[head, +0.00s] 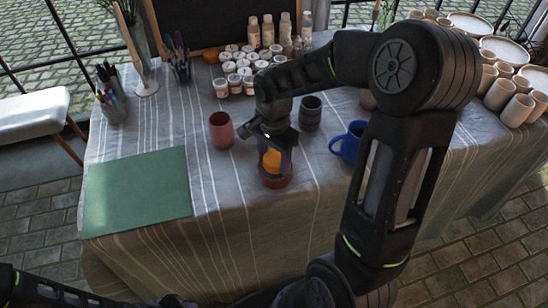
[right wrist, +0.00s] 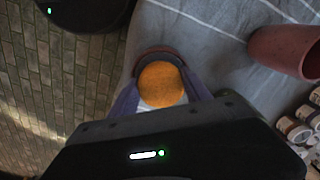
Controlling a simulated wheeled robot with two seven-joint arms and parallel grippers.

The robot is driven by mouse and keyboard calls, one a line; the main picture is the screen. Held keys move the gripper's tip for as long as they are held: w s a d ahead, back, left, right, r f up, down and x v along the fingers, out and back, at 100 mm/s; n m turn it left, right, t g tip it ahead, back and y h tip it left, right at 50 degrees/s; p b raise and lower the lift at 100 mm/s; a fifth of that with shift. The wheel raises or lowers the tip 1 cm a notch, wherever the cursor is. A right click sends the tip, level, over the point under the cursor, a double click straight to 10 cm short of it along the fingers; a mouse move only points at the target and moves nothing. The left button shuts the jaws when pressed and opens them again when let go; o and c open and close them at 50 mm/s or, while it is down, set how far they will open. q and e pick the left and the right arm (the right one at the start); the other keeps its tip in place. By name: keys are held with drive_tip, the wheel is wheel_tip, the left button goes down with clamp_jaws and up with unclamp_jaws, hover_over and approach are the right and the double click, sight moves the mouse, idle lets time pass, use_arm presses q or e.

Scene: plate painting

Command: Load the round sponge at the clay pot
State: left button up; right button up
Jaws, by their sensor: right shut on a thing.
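The round orange sponge (head: 271,160) is between the fingers of my right gripper (head: 273,158), which is shut on it. In the right wrist view the sponge (right wrist: 161,83) sits between the two fingers. The reddish-brown clay pot (head: 276,180) is directly below the gripper near the table's front edge, and its dark rim (right wrist: 158,52) shows behind the sponge in the right wrist view. I cannot tell whether the sponge touches the pot. Part of my left arm shows at the bottom left of the head view; its gripper is not in view.
A terracotta cup (head: 221,130) stands left of the gripper, a dark grey cup (head: 310,112) behind it, and a blue mug (head: 348,143) to the right. A green mat (head: 138,190) lies at left. Several paint jars (head: 238,72) stand behind.

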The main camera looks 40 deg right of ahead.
sight(275, 159)
drive_tip(key=shift+s, duration=0.1)
drive_tip(key=shift+r+p, duration=2.5)
drive_tip(key=shift+r, duration=1)
drive_tip(key=shift+n, duration=0.6)
drive_tip(key=shift+d+r+n, duration=0.15)
drive_tip(key=shift+n, duration=0.45)
drive_tip(key=n, duration=0.1)
drive_tip(key=w+r+n, duration=0.1)
drive_tip(key=w+n, duration=0.1)
drive_tip(key=n, duration=0.1)
drive_tip(key=shift+w+a+r, duration=0.2)
drive_tip(key=shift+w+r, duration=0.05)
drive_tip(key=w+a+r+n, duration=0.1)
drive_tip(key=w+a+n, duration=0.7)
drive_tip(key=a, duration=0.3)
drive_tip(key=shift+a+n, duration=0.35)
drive_tip(key=shift+n, duration=0.05)
